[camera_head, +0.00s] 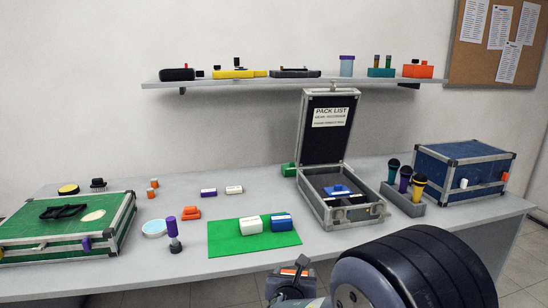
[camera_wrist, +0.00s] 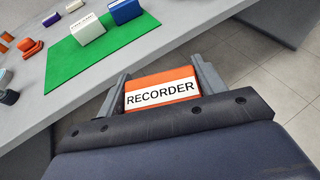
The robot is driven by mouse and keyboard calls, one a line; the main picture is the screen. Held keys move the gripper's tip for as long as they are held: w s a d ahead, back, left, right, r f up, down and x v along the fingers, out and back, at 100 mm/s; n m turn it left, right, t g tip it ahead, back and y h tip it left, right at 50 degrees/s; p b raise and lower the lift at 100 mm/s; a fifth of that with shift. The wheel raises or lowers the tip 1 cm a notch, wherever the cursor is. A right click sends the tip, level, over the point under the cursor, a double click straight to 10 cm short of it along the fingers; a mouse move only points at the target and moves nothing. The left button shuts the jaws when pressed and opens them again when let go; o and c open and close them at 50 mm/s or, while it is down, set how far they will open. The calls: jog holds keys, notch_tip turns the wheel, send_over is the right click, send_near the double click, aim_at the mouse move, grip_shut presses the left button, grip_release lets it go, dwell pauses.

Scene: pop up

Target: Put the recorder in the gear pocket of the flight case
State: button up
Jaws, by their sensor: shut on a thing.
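My gripper (camera_wrist: 162,90) is shut on the recorder (camera_wrist: 160,80), an orange block with a white label reading RECORDER. In the head view, my gripper (camera_head: 290,278) shows low in the picture, in front of the table's front edge, with a bit of orange and white between its fingers. The flight case (camera_head: 340,218) stands open on the table, right of centre, with its lid up and a PACK LIST sheet inside the lid. A blue item lies in its dark foam interior, and dark items lie near the front. I cannot tell which pocket is the gear pocket.
A green mat (camera_head: 224,250) with a white box (camera_head: 250,225) and a blue box (camera_head: 281,222) lies left of the case. A microphone rack (camera_head: 402,200) and a closed blue case (camera_head: 460,172) stand to its right. A green case (camera_head: 62,240) lies far left. A shelf (camera_head: 290,78) hangs above.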

jog(key=s+d+f+m+h, duration=0.15)
jog(key=d+f, duration=0.25)
jog(key=d, duration=0.7)
notch_tip(320, 180, up, 19)
jog(key=p, duration=1.8)
jog(key=shift+w+a+f+g+p, duration=0.2)
jog(key=shift+w+a+g+p, duration=0.1)
jog(key=shift+a+p, duration=0.1)
